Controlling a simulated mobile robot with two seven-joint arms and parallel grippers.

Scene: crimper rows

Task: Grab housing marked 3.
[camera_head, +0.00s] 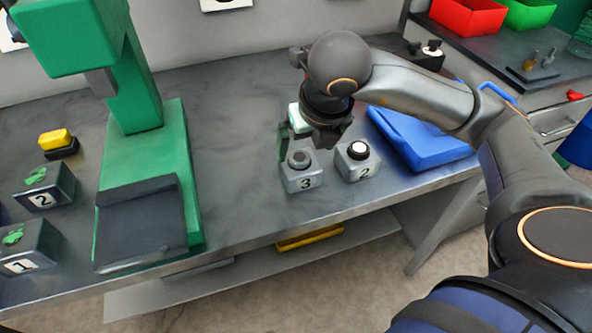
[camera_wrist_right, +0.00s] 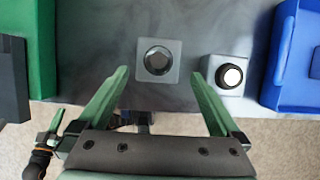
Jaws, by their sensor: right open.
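The grey block marked 3 (camera_head: 303,181) stands upright near the bench's front edge, with a dark round piece (camera_head: 299,158) on top. It also shows in the right wrist view (camera_wrist_right: 171,73), seen from above, its round dark top with a lighter centre. My right gripper (camera_head: 301,143) is above and just behind it, pointing down, open and empty. In the right wrist view its green fingers (camera_wrist_right: 160,76) are spread, and the block lies ahead between their tips, apart from both. My left gripper is not in view.
A green press (camera_head: 147,160) stands left. Blocks marked 2 (camera_head: 60,194) and 1 (camera_head: 38,252) hold green pieces at far left.

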